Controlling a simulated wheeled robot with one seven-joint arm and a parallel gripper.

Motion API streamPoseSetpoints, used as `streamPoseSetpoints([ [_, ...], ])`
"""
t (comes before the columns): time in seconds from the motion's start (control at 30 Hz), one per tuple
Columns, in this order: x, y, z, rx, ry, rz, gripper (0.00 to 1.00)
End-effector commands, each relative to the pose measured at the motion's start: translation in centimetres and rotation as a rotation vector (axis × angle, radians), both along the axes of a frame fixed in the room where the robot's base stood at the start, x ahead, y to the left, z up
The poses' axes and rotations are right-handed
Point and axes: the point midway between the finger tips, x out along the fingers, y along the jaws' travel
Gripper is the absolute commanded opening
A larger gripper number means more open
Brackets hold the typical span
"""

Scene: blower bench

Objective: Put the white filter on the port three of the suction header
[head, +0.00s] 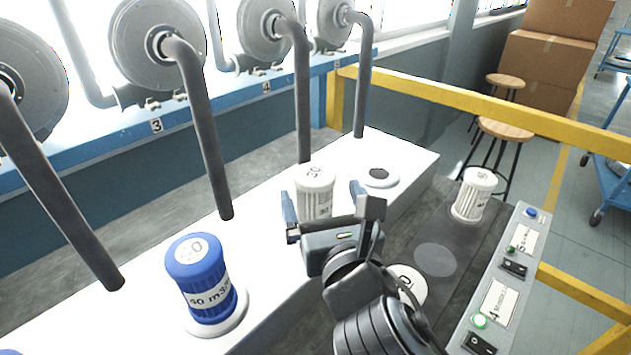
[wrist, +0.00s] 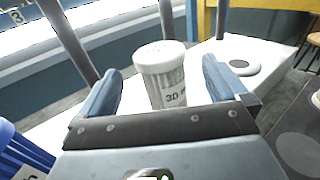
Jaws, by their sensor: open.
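A white ribbed filter marked 30 (head: 314,190) stands upright at the white suction header (head: 270,255); its foot is hidden by my gripper. In the wrist view this filter (wrist: 162,78) shows between and beyond the two blue fingers, with gaps on both sides. My gripper (head: 325,205) is open and empty. A bare round port (head: 381,177) lies to the right of that filter, also in the wrist view (wrist: 240,68). A blue filter marked 40 (head: 200,278) stands on a port at the left. Another white filter (head: 475,194) stands on the dark tray at the right.
Grey pipes (head: 212,150) rise behind the header to numbered blowers. A white-topped item (head: 409,281) on the dark tray (head: 400,240) is partly hidden by my arm. A bare grey disc (head: 436,259) lies there too. A control panel (head: 500,285) and yellow rail (head: 500,112) bound the right side.

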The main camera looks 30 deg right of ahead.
Motion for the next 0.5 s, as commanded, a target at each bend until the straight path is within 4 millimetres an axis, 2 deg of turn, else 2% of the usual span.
streamPoseSetpoints([
  [0.03,-1.1,0.3,-0.2,0.001,0.002,0.002,1.0],
  [0.2,-3.4,1.0,-0.2,0.0,0.002,0.001,1.0],
  [0.5,-4.7,1.3,0.0,0.001,0.0,0.0,1.0],
])
